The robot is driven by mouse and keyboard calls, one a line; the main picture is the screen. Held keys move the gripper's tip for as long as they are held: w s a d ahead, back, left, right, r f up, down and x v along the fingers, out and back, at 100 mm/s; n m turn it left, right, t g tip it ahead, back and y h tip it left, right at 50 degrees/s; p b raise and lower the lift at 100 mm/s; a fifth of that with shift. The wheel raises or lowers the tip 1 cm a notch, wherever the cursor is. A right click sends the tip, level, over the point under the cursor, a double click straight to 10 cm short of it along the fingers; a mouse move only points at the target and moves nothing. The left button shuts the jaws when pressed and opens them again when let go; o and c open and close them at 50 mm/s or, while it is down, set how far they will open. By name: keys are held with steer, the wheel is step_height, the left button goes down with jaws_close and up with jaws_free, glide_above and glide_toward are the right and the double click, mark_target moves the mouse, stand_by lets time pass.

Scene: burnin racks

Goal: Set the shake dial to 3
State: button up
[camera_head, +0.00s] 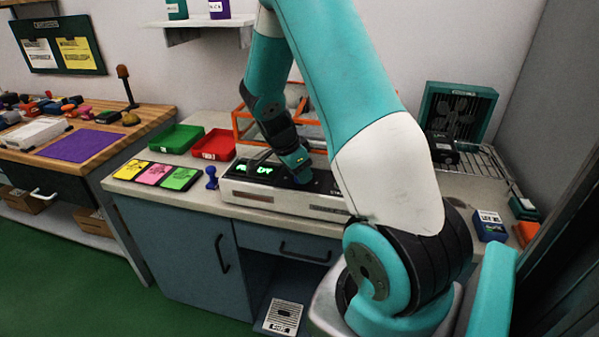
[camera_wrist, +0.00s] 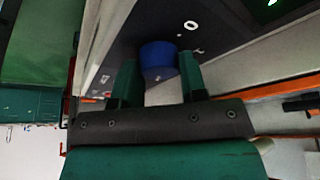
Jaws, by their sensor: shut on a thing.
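The blue dial knob (camera_wrist: 158,60) stands on the dark top panel (camera_wrist: 125,40) of the machine in the wrist view. My gripper (camera_wrist: 159,68) has one green finger on each side of the knob and is shut on it. White marks show on the panel around the knob, but I cannot read a setting. In the head view the machine (camera_head: 250,194) is a low pale box on the counter with a lit green display (camera_head: 254,170). My gripper (camera_head: 301,178) reaches down at its top, right of the display. The knob is hidden there.
Left of the machine stand a small blue handled object (camera_head: 211,178) and a strip of yellow, pink and green cards (camera_head: 168,176). Green (camera_head: 178,137) and red (camera_head: 214,144) trays lie behind. An orange-framed rack (camera_head: 243,125) stands behind my arm. A fan unit (camera_head: 458,112) is at right.

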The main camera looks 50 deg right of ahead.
stand_by(0.3)
steer(key=o, duration=0.9)
steer(key=v, duration=1.7)
steer(key=shift+r, duration=0.2)
steer(key=shift+a, duration=0.1)
